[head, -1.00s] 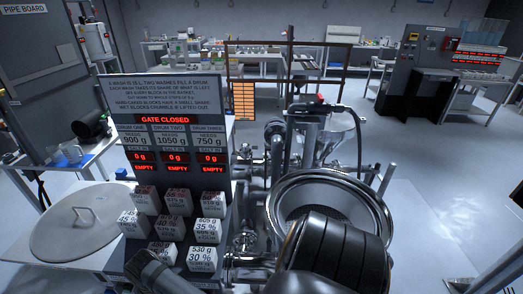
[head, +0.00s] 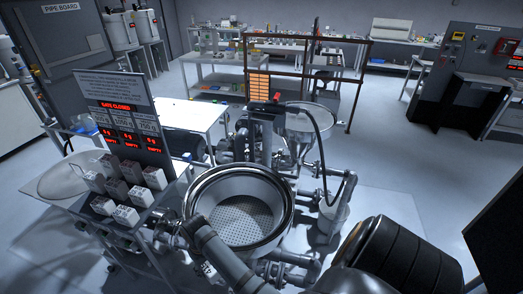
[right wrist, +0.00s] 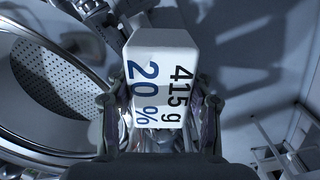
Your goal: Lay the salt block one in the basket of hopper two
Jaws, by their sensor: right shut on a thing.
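My right gripper (right wrist: 160,108) is shut on a white salt block (right wrist: 160,62) marked "415 g" and "20 %", with a finger on each side of it. A steel basket with a perforated floor (head: 240,220) sits inside a wide round rim in the middle of the head view. It also shows at the left of the right wrist view (right wrist: 58,80), beside the held block, which is not over its opening in that picture. I see no number on this hopper. In the head view my black right wrist hides the gripper and block. My left gripper is out of view.
Several marked salt blocks (head: 117,190) stand on a stepped rack below the sign board (head: 122,110), which reads "GATE CLOSED". A clear funnel (head: 305,120) and pipes stand behind the basket. A round lid (head: 62,180) lies at the left. Open floor lies at the right.

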